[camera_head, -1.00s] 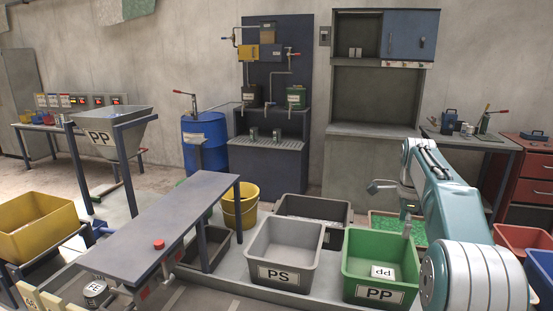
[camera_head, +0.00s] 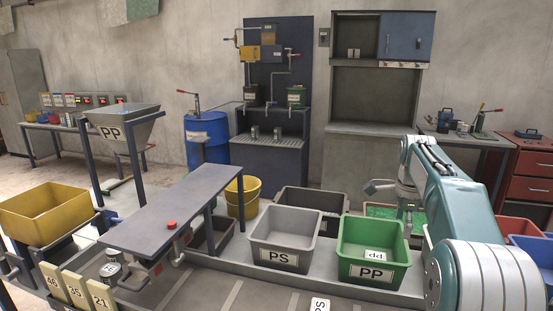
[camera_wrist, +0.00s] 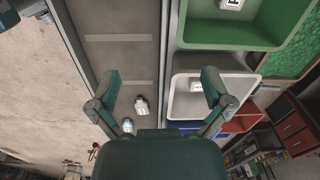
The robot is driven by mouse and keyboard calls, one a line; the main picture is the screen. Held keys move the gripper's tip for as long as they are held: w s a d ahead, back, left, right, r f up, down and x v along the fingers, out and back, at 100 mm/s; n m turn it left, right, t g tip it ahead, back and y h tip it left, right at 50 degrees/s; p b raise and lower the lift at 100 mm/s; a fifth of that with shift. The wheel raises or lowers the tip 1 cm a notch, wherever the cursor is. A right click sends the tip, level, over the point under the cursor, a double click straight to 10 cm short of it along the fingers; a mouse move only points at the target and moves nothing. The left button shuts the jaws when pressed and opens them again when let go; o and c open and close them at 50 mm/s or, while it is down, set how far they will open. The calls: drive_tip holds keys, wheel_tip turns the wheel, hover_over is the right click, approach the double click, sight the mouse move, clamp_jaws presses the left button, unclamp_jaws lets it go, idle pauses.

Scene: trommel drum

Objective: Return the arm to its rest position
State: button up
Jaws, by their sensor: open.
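My arm rises along the right side of the head view and bends down behind the green bin. My gripper (camera_wrist: 158,90) shows in the wrist view with its two green fingers spread wide and nothing between them. Below it in that view lie a grey belt surface (camera_wrist: 117,60) and a small white piece (camera_wrist: 141,106). The fingers are apart from these things. In the head view the gripper's fingertips are too small to make out.
A green PP bin (camera_head: 352,270) holding a white labelled piece and a grey PS bin (camera_head: 270,257) stand left of my arm. A dark table (camera_head: 165,215) with a red button and a yellow bin (camera_head: 20,222) are further left. A red drawer cabinet (camera_head: 525,175) stands right.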

drive_tip(key=s+a+r+n+t, duration=0.1)
drive_tip(key=s+a+r+n, duration=0.1)
drive_tip(key=s+a+n, duration=0.45)
drive_tip(key=s+a+r+n+t, duration=0.2)
drive_tip(key=s+a+r+n, duration=0.15)
drive_tip(key=s, duration=0.65)
drive_tip(key=s+a+f+n+t, duration=0.1)
drive_tip(key=s+f+n, duration=0.3)
drive_tip(key=s, duration=0.4)
drive_tip(key=s+a+f+n+t, duration=0.1)
drive_tip(key=s+a+f+n, duration=0.3)
drive_tip(key=s, duration=0.4)
drive_tip(key=shift+s+a+f+n, duration=0.2)
drive_tip(key=shift+s+f+n, duration=0.1)
drive_tip(key=shift+f+n, duration=0.65)
